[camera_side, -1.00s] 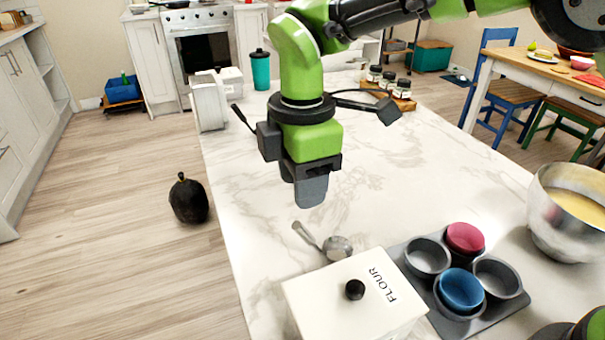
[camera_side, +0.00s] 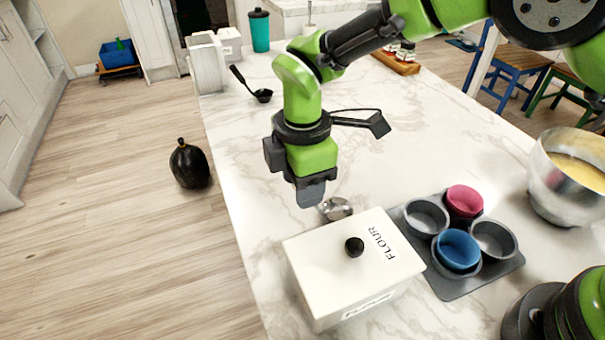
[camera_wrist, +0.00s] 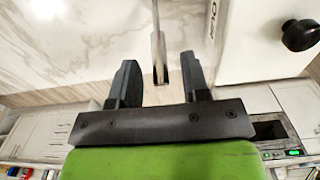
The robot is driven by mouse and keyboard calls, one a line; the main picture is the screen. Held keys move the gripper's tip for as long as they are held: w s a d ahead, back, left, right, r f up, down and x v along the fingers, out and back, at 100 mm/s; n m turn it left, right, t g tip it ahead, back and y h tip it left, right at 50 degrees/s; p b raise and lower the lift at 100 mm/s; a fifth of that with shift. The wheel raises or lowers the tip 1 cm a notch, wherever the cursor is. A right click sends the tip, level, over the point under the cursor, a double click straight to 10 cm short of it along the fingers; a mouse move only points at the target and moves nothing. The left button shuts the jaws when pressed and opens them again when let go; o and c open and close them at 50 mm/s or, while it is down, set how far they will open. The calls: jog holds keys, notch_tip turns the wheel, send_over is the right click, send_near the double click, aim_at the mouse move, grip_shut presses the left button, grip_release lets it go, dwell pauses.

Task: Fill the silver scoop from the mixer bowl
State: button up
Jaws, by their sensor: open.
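The silver scoop (camera_side: 337,208) lies on the marble counter behind the flour box, its handle mostly hidden behind my gripper in the side view. In the wrist view the scoop's handle (camera_wrist: 158,50) reaches between my two fingers, with a gap on each side. My gripper (camera_side: 311,196) points down at the handle end; the wrist view shows its fingers (camera_wrist: 159,84) open and not closed on anything. The steel mixer bowl (camera_side: 562,190) stands at the right of the counter with pale yellow batter (camera_side: 577,172) in it.
The white flour box (camera_side: 345,280) with a black knob stands just in front of the scoop. A muffin tray (camera_side: 447,287) with pink and blue cups sits between box and bowl. A black ladle (camera_side: 262,95) lies farther back. The counter's middle is clear.

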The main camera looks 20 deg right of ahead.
grip_shut()
jog(key=shift+r, duration=2.5)
